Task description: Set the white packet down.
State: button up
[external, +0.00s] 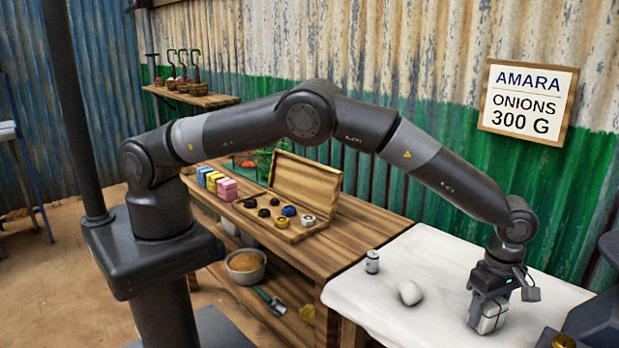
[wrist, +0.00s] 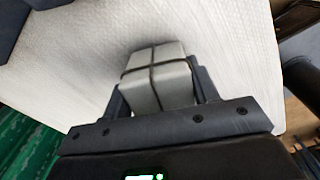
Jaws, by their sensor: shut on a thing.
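The white packet (wrist: 158,72) is a small white block tied with dark string, held between the two fingers of my gripper (wrist: 160,95) in the wrist view. In the external view the packet (external: 491,317) shows under my gripper (external: 488,305), over the right part of the white-covered table (external: 440,260). My gripper is shut on it. The packet's underside is hidden, and I cannot tell whether it touches the cloth.
A white rounded lump (external: 410,293) and a small metal cylinder (external: 372,262) stand left of my gripper. The wooden counter holds an open weight box (external: 290,215) and coloured packets (external: 217,184). A dark apparatus (external: 598,315) is close on the right. Cloth between is clear.

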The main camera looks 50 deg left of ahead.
jog(key=shift+f, duration=0.1)
jog(key=o, duration=1.1)
